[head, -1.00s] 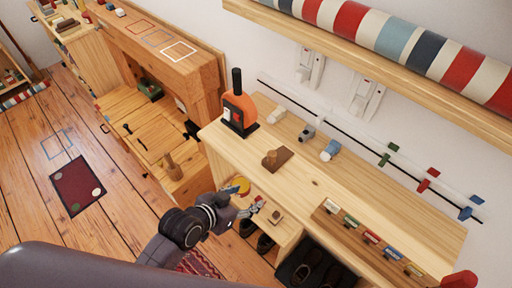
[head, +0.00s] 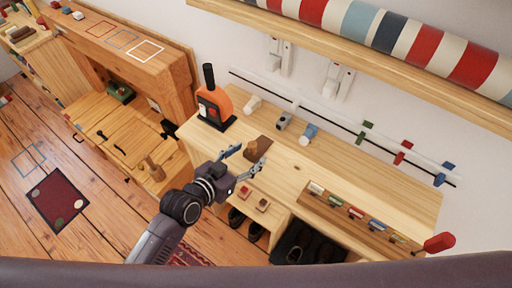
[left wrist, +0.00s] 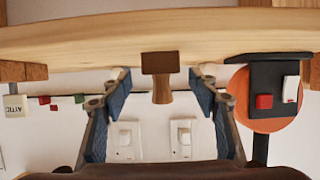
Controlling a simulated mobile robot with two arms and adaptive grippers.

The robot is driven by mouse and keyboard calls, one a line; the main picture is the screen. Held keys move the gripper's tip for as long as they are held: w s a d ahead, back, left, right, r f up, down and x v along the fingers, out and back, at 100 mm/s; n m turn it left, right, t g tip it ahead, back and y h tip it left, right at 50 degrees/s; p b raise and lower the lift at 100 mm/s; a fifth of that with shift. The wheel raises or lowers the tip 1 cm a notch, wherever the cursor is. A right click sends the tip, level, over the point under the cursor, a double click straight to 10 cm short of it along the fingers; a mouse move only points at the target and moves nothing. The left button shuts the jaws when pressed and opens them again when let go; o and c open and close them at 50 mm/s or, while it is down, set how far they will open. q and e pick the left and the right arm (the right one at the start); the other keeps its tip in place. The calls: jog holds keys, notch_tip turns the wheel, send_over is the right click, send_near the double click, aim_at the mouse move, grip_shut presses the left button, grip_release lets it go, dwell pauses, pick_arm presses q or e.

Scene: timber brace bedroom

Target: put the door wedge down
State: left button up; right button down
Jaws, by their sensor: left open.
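A dark brown flat block with a lighter wooden knob, perhaps the door wedge (head: 259,147), lies on the pale bench top. It also shows in the left wrist view (left wrist: 160,63), upside down and midway between the fingers. My left gripper (head: 247,158) is open and empty, with its blue-padded fingers spread at the bench's front edge, just in front of the block. My right gripper is out of view.
An orange and black device (head: 213,103) stands left of the block. Small fittings (head: 284,120) stand behind it. A wooden rack (head: 350,214) with coloured tags is on the right. Below, a shelf holds a red block (head: 246,190) and a brown one (head: 262,205), with shoes underneath.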

aim_at(259, 143)
pick_arm(q)
jog(key=shift+p+x, duration=0.4)
jog(key=shift+x, duration=1.8)
jog(key=shift+a, duration=0.1)
jog(key=c, duration=1.5)
